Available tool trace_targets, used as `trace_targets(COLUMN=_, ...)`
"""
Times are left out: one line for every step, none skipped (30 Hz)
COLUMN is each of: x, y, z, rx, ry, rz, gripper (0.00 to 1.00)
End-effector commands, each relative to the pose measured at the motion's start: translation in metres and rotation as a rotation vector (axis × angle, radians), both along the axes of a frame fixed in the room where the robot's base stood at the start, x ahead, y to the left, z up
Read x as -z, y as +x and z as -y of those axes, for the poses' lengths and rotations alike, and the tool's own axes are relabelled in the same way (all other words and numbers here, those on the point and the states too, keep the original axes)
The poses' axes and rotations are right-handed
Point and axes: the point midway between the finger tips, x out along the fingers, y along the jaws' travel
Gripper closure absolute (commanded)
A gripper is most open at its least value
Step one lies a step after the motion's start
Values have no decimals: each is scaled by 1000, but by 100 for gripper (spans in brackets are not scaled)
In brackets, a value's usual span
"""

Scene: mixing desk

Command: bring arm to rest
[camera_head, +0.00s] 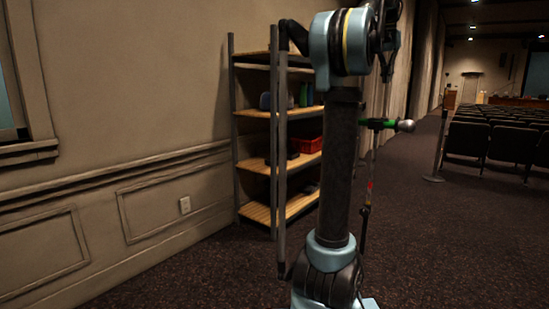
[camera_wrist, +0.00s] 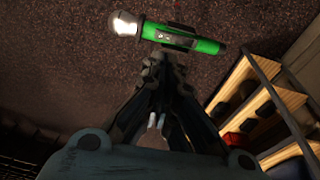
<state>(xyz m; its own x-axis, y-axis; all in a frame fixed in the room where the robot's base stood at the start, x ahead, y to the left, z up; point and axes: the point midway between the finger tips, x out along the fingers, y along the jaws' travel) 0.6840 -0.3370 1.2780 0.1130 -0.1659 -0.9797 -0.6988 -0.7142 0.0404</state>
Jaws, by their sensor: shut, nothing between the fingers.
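My gripper (camera_wrist: 160,66) shows in the wrist view with its dark fingers converging, shut and empty. In the head view my blue and black arm rises in front of the shelf, and the gripper end is at the top, partly cut off by the frame. A green microphone (camera_wrist: 208,45) with a silver ball head lies just beyond the fingertips in the wrist view. In the head view the microphone (camera_head: 405,125) sits level on a thin stand (camera_head: 368,190), right of my arm and below the gripper end. The wrist view does not show the gap between fingertips and microphone clearly.
A wooden shelf rack (camera_head: 256,165) with a red bin (camera_head: 308,145) and small items stands behind my arm, against the panelled wall (camera_head: 130,110). Rows of dark chairs (camera_head: 495,143) and a barrier post (camera_head: 438,150) are at right. Carpet (camera_head: 450,240) is clear at front right.

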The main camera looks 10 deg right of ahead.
Motion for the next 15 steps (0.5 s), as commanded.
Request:
trace_targets(x=6, y=-1, z=-10, rx=-15, ry=1, rz=0, gripper=100)
trace_targets(x=10, y=-1, z=-16, rx=-27, ry=2, rz=0, gripper=100)
trace_targets(x=17, y=-2, z=-27, rx=-45, ry=2, rz=1, gripper=100)
trace_targets(x=23, y=-3, z=-35, rx=-60, ry=3, rz=1, gripper=100)
trace_targets(x=30, y=-5, z=-44, rx=-75, ry=3, rz=2, gripper=100)
trace_targets(x=40, y=-7, z=-57, rx=-98, ry=5, rz=2, gripper=100)
trace_targets(x=48, y=-9, z=-66, rx=-114, ry=4, rz=2, gripper=100)
trace_targets(x=55, y=-11, z=-76, rx=-131, ry=6, rz=3, gripper=100)
trace_targets(x=66, y=-14, z=-88, rx=-151, ry=7, rz=4, gripper=100)
trace_targets(x=74, y=-17, z=-97, rx=-169, ry=7, rz=3, gripper=100)
trace_targets(x=83, y=-20, z=-106, rx=-185, ry=8, rz=3, gripper=100)
trace_targets(x=94, y=-24, z=-118, rx=-208, ry=8, rz=3, gripper=100)
trace_targets(x=103, y=-28, z=-127, rx=-224, ry=9, rz=3, gripper=100)
trace_targets(x=112, y=-32, z=-135, rx=-241, ry=10, rz=4, gripper=100)
trace_targets(x=125, y=-37, z=-147, rx=-262, ry=11, rz=4, gripper=100)
